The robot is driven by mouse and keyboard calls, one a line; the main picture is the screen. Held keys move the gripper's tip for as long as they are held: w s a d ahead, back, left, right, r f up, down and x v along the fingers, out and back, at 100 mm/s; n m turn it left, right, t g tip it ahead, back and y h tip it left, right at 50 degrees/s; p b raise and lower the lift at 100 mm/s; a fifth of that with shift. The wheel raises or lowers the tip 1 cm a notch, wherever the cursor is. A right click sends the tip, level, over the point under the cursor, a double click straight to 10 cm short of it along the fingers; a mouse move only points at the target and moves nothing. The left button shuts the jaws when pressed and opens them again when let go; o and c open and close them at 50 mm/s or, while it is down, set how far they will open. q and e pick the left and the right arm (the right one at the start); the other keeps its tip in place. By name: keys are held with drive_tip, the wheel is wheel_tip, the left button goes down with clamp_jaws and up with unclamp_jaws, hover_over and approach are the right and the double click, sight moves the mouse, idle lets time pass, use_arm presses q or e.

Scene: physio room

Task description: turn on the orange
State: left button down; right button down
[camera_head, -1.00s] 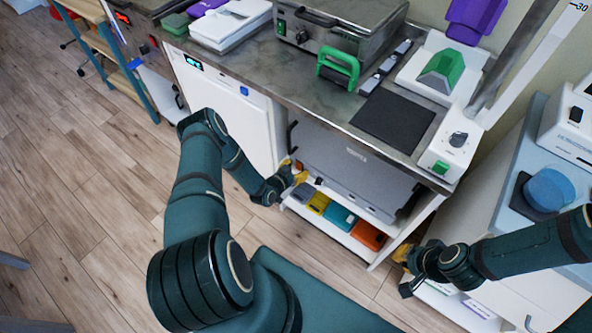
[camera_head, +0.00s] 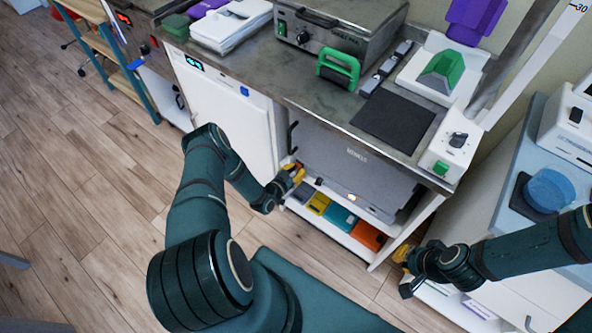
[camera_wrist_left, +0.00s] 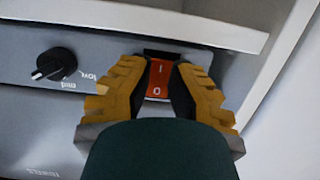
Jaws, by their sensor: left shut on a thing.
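The orange-red rocker switch (camera_wrist_left: 160,79), marked I and O, sits on a grey panel in the left wrist view. My left gripper (camera_wrist_left: 166,84) has one yellow finger on each side of it, with dark pads against it. In the head view my left gripper (camera_head: 296,172) is at the left end of the grey appliance (camera_head: 350,165) under the counter; the switch is hidden there. A small glow shows on the appliance's lower front edge. My right gripper (camera_head: 404,262) hangs low at the right, by the shelf's right end; its fingers are unclear.
A black knob (camera_wrist_left: 56,64) is left of the switch. A white rail lies close above and a white side wall close right. A shelf (camera_head: 322,230) below holds coloured boxes, including an orange one (camera_head: 368,236). The steel counter (camera_head: 300,75) overhangs the appliance.

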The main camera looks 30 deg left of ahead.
use_arm(q)
drive_tip(key=shift+w+t, duration=0.2)
drive_tip(key=shift+t, duration=0.3)
drive_tip(key=c, duration=0.8)
unclamp_jaws()
drive_tip(key=s, duration=0.4)
drive_tip(key=s+r, duration=0.1)
drive_tip(key=s, duration=0.3)
drive_tip(key=s+a, duration=0.1)
drive_tip(key=s, duration=0.3)
drive_tip(key=shift+r, duration=0.25)
drive_tip(key=shift+w, duration=0.15)
